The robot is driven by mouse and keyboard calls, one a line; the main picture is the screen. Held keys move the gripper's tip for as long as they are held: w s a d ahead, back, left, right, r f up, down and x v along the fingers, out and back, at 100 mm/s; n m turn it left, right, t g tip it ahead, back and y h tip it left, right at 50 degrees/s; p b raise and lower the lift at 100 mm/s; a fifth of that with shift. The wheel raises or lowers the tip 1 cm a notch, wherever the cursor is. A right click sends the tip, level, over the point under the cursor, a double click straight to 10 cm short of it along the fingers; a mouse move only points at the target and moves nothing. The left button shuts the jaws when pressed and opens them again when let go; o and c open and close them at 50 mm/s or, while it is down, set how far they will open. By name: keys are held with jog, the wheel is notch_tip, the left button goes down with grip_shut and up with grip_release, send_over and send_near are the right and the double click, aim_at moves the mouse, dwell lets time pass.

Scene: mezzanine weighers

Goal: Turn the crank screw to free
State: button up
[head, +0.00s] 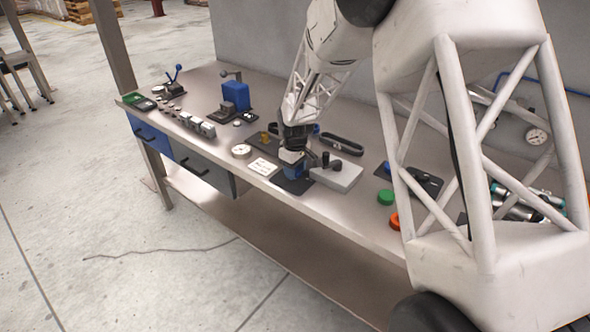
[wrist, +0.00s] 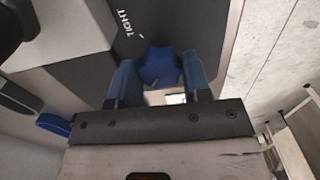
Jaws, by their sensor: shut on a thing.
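The crank screw shows in the wrist view as a blue lobed knob (wrist: 160,66) over a dark plate (wrist: 200,25) lettered TIGHT. My gripper (wrist: 159,80) has its two blue fingers on either side of the knob and is shut on it. In the head view my gripper (head: 294,163) points down at the bench's front half, over the dark plate (head: 291,186), beside a light grey block (head: 338,177) with a black upright post. The gripper hides most of the knob there. Any FREE marking is not visible.
The metal bench (head: 216,150) holds a white dial (head: 241,151) and white card (head: 263,166) to the left. A black oval belt (head: 342,146) lies behind. A green knob (head: 386,197) and orange knob (head: 396,220) are to the right. A blue press (head: 236,96) stands farther left.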

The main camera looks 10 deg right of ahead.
jog(key=shift+n, duration=0.9)
jog(key=o, duration=0.9)
jog(key=shift+r, duration=0.1)
jog(key=shift+r, duration=3.85)
